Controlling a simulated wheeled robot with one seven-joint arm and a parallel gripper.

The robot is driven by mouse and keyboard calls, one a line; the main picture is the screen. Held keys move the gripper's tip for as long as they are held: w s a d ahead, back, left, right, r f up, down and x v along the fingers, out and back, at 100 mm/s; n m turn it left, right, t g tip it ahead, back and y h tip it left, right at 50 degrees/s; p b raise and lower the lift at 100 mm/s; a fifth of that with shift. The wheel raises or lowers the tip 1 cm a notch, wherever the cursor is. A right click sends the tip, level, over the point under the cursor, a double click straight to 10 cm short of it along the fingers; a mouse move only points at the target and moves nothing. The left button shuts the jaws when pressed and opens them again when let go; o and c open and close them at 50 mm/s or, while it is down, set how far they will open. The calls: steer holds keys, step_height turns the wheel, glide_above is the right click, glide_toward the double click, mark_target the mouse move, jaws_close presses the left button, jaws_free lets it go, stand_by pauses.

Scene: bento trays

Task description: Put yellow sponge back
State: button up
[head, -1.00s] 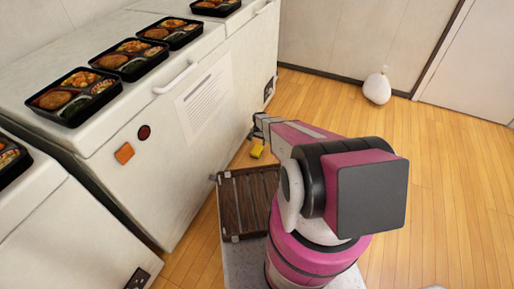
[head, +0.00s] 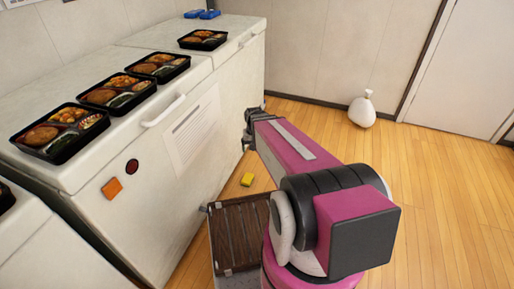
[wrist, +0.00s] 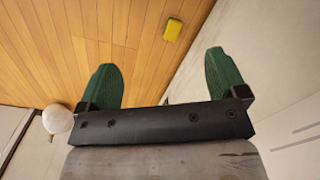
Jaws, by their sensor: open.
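The yellow sponge (head: 247,179) lies on the wooden floor near the base of the white freezer, just beyond my dark slatted platform. It also shows in the wrist view (wrist: 173,29), near the top, past the fingertips and apart from them. My gripper (wrist: 165,80) is open, with its two green fingers spread and nothing between them. In the head view my gripper (head: 249,128) is raised above the floor, close to the freezer front and above the sponge in the picture; its fingers are hard to make out there.
White chest freezers (head: 190,135) line the left, with several black bento trays (head: 118,91) on top. Two blue items (head: 203,14) lie at the far end. A white tied bag (head: 362,110) sits by the back wall. The floor to the right is clear.

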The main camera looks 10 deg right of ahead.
steer(key=s+r+n, duration=0.1)
steer(key=s+r, duration=0.5)
steer(key=shift+s, duration=0.25)
steer(key=shift+f, duration=0.1)
stand_by(0.7)
